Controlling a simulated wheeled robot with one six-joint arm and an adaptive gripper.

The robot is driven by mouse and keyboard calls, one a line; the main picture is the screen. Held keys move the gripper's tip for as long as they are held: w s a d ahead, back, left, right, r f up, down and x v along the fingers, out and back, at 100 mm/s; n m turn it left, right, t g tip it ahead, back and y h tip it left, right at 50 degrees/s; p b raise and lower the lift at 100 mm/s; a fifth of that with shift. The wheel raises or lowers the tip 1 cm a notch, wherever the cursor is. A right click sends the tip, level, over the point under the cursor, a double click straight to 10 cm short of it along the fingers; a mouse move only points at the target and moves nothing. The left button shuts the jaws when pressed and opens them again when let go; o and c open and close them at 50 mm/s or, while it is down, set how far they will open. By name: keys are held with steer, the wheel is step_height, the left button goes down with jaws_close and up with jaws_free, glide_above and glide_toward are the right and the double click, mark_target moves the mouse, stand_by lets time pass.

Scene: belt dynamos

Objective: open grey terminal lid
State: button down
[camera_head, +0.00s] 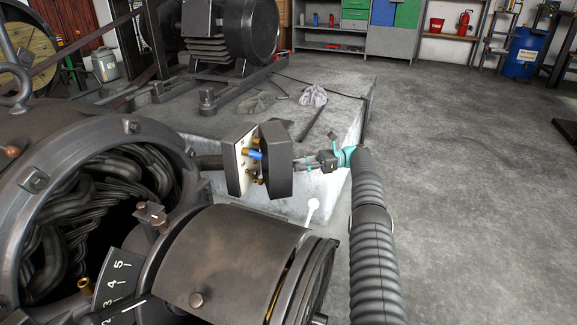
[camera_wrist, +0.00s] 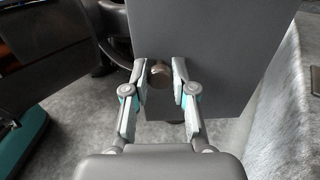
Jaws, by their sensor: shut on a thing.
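The grey terminal lid (camera_head: 280,160) stands ajar from the terminal box (camera_head: 232,178) in the head view. Brass terminals (camera_head: 256,180) and a blue piece (camera_head: 252,154) show in the gap between them. In the wrist view the lid's flat grey face (camera_wrist: 220,45) fills the upper middle, with a round brownish knob (camera_wrist: 160,75) near its lower left corner. My gripper (camera_wrist: 160,72) has its two fingers on either side of this knob and is shut on it. In the head view my gripper (camera_head: 303,163) reaches the lid from the right; the knob is hidden there.
A large dark dynamo (camera_head: 235,255) fills the lower left, close to the box. A concrete plinth (camera_head: 345,125) lies behind, with a grey rag (camera_head: 313,95) on it. The floor at right (camera_head: 470,190) is clear.

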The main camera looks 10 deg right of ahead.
steer(key=shift+w+d, duration=0.1)
steer(key=shift+d, duration=0.15)
stand_by(0.4)
steer(key=c, duration=1)
jaws_free()
steer(key=shift+o, duration=0.2)
steer(key=shift+a, duration=0.15)
